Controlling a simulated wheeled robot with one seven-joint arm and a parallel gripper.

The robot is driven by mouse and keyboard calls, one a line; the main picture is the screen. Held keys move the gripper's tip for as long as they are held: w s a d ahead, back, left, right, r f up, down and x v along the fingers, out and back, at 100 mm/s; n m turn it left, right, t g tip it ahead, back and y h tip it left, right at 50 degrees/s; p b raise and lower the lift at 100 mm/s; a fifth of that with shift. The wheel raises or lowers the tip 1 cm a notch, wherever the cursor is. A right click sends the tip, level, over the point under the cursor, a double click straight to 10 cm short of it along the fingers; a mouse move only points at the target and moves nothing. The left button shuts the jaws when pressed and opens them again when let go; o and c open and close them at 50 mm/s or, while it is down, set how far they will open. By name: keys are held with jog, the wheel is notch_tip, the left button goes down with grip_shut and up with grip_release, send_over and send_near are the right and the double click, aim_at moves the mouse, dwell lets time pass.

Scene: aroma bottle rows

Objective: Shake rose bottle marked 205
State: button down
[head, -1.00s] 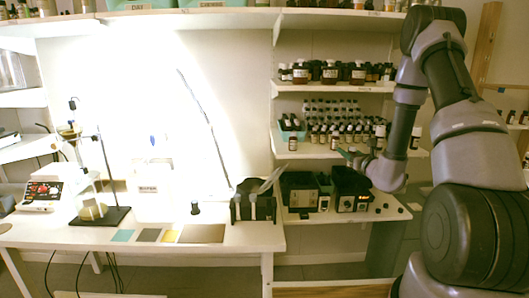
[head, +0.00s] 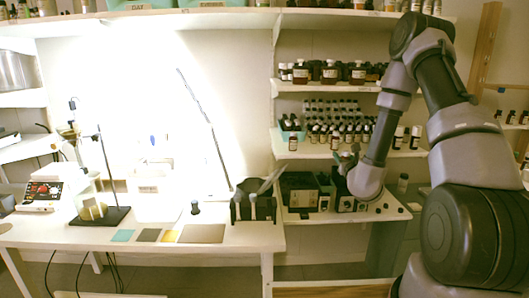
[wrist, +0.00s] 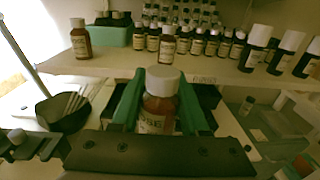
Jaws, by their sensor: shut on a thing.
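My gripper (wrist: 161,105) is shut on an amber bottle (wrist: 160,108) with a white cap, seen in the wrist view between the green fingers. The bottle is upright in the wrist view. Its label is partly hidden by the gripper body; letters ending in "SE" show, and no number can be read. In the head view my gripper (head: 347,158) is small, in front of the lower bottle shelf and above the dark boxes. The held bottle is too small to make out clearly there.
A shelf (wrist: 215,72) behind the gripper carries rows of labelled bottles (wrist: 195,45) and a green box (wrist: 113,33). Dark boxes (head: 300,186) stand below it. A black holder (head: 253,204) and a stand (head: 100,215) are on the white table (head: 240,240).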

jog(key=shift+r, duration=0.2)
jog(key=c, duration=1.1)
grip_release()
jog(key=shift+c, duration=0.2)
grip_shut()
notch_tip(320, 180, up, 6)
jog(key=shift+w+f, duration=0.15)
jog(key=shift+f, duration=3.15)
jog(key=shift+r, duration=0.25)
